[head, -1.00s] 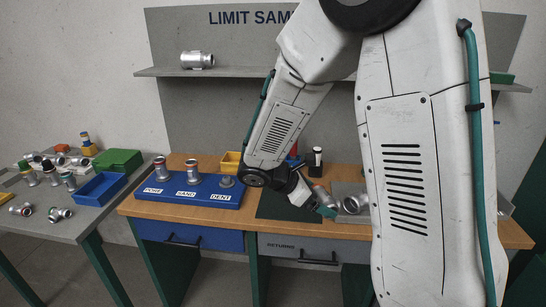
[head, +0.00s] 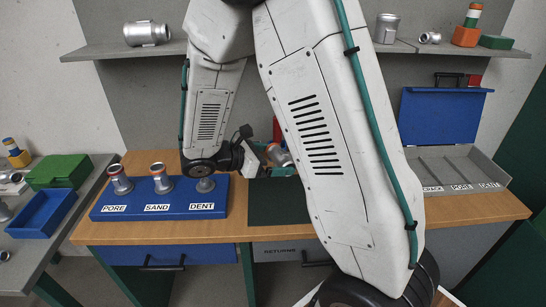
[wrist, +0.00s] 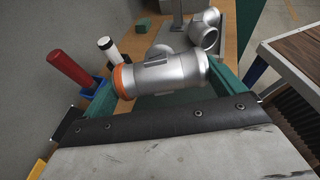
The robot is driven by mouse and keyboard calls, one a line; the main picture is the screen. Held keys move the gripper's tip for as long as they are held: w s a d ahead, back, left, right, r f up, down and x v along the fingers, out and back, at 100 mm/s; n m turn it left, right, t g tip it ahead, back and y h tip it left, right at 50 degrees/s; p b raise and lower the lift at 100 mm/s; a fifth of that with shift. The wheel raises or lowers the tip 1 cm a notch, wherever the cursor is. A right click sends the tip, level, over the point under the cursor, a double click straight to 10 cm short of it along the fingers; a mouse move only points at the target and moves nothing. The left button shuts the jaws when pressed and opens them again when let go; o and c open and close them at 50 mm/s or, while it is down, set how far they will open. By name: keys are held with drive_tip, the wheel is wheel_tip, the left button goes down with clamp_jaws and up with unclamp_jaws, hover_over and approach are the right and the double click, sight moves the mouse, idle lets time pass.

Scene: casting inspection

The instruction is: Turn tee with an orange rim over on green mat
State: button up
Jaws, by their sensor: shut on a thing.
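The tee (wrist: 170,74) is a silver casting with an orange rim (wrist: 121,82) at its left end in the wrist view. My gripper (wrist: 165,90) is shut on it, with green fingers at both sides. The tee lies roughly crosswise, and its side branch points away from the wrist camera. In the head view, my gripper (head: 272,168) holds the tee (head: 280,155) above the back part of the dark green mat (head: 275,204). My arm hides the mat's right side. The bare part of the mat that shows is empty.
A blue board (head: 160,202) labelled PORE, SAND and DENT stands left of the mat with fittings on it. A grey divided tray (head: 455,165) with a blue lid is at the right. A red bottle (wrist: 70,67), a white bottle (wrist: 108,50) and another casting (wrist: 205,32) stand nearby.

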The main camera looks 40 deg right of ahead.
drive_tip(key=shift+r, duration=0.1)
drive_tip(key=shift+f, duration=5.05)
drive_tip(key=shift+f, duration=0.55)
drive_tip(key=o, duration=1.1)
drive_tip(key=shift+o, duration=0.2)
drive_tip(key=shift+v, duration=3.9)
